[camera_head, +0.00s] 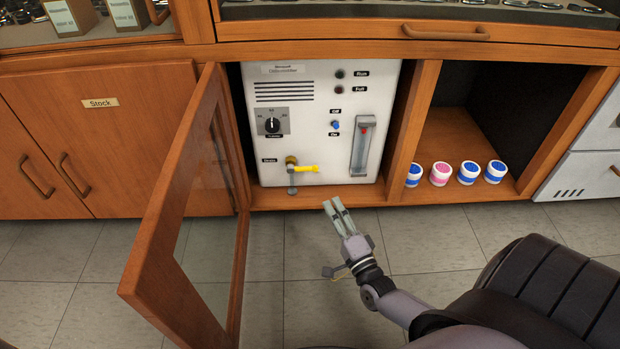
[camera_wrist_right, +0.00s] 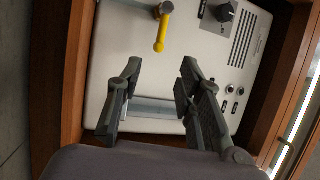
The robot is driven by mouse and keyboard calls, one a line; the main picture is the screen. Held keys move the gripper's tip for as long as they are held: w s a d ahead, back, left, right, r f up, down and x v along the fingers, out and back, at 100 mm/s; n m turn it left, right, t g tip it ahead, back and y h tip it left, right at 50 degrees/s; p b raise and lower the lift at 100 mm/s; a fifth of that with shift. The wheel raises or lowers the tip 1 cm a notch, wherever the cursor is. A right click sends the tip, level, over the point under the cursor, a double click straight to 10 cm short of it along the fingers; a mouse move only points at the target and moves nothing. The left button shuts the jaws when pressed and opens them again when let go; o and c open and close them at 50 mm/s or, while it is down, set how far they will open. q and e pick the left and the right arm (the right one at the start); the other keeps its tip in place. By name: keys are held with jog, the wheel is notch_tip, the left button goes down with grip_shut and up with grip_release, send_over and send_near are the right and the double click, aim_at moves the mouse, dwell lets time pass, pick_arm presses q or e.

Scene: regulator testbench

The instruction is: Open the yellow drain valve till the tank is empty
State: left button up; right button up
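The yellow drain valve lever (camera_head: 306,169) sits low on the front of the white machine (camera_head: 325,100), beside the Drain label. The lever lies sideways, its yellow handle pointing right from the brass body; a grey spout hangs below. My right gripper (camera_head: 336,205) is in front of the machine, below and right of the lever, apart from it. In the right wrist view the lever (camera_wrist_right: 160,33) shows ahead, beyond the gap between the fingers (camera_wrist_right: 158,75). The fingers are apart and hold nothing. The sight gauge (camera_head: 361,148) has a small red mark near its top. My left gripper is not in view.
An open glass-paned cabinet door (camera_head: 165,215) swings out left of the machine. A blue switch (camera_head: 336,125) and a black dial (camera_head: 272,124) are on the panel. Several small white jars, one of them a pink-banded jar (camera_head: 440,174), stand on the right shelf. The floor in front is clear.

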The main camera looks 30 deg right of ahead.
aim_at(304, 169)
jog(key=b+x, duration=0.5)
jog(key=x, duration=0.8)
jog(key=shift+c, duration=0.5)
jog(key=shift+a, duration=0.1)
grip_shut()
